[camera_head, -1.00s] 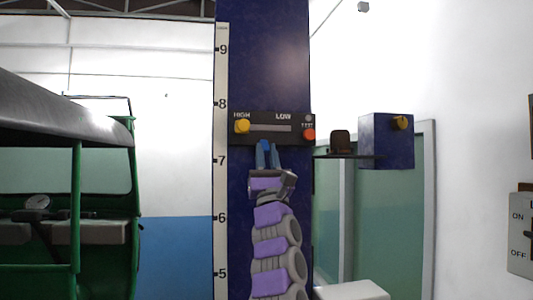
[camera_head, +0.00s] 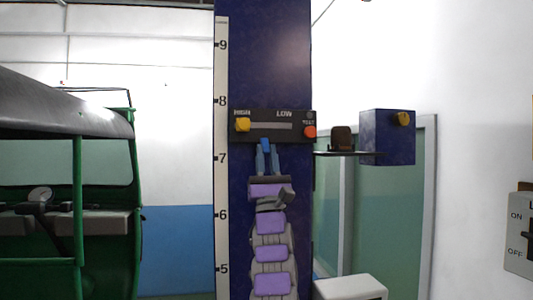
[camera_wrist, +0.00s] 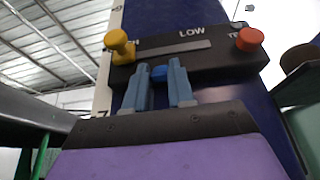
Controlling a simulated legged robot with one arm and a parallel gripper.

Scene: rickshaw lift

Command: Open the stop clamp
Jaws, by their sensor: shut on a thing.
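A dark control panel (camera_head: 270,133) on the blue column carries a yellow knob (camera_head: 242,125) at the HIGH end of its slot and a red button (camera_head: 310,132) on the right. A small blue piece (camera_wrist: 158,73) sits at the panel's lower edge. It may be the stop clamp, but no label tells. My gripper (camera_wrist: 159,70) has its two blue-grey fingers on either side of this piece and is shut on it. In the head view my gripper (camera_head: 267,153) points up just below the panel. The fingers hide part of the piece.
The blue column (camera_head: 270,60) has a numbered scale (camera_head: 221,185) on its left side. A green rickshaw (camera_head: 80,215) stands on the left. On the right are a blue box (camera_head: 385,140) with a yellow knob, a shelf with a brown object (camera_head: 341,138), and an ON/OFF switch box (camera_head: 520,235).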

